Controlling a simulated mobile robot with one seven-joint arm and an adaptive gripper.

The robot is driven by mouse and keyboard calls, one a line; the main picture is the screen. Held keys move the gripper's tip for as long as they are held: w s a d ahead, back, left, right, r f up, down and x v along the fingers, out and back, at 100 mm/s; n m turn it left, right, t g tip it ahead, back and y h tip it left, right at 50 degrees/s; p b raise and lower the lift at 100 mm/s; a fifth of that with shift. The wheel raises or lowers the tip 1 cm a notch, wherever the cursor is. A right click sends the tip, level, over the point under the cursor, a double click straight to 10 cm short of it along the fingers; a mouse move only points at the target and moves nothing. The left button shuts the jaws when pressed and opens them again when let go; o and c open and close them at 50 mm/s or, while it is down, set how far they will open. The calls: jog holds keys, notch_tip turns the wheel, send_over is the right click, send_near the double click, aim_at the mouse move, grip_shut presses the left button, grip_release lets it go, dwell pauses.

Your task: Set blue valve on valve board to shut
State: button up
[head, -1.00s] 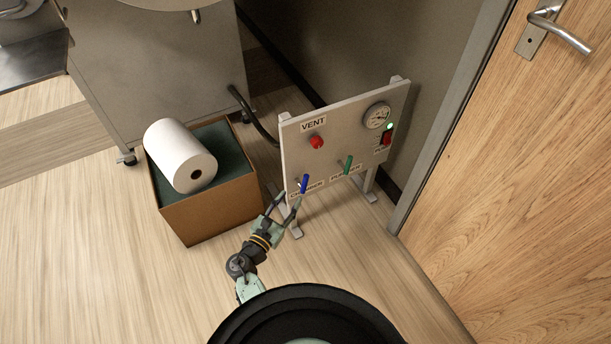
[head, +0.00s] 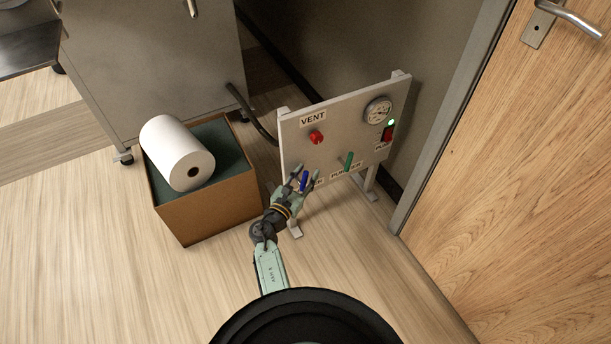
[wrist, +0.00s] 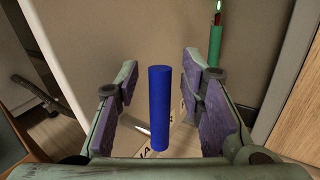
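The valve board (head: 330,120) is a pale upright panel on feet. Its blue valve handle (head: 303,181) is at the lower left, over a partly hidden label. In the wrist view the blue handle (wrist: 159,108) stands upright in the picture, between my fingers. My gripper (head: 305,176) is open around the handle, with a gap on each side; it also shows in the wrist view (wrist: 160,105). The green valve handle (head: 348,161) is to the right of it, and also shows in the wrist view (wrist: 215,45).
The board also has a red VENT knob (head: 316,137), a gauge (head: 378,110) and a red switch (head: 387,133) under a green light. A cardboard box (head: 212,209) with a white roll (head: 177,153) stands left. A wooden door (head: 520,170) is on the right.

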grip_shut()
dwell(0.3)
dwell(0.5)
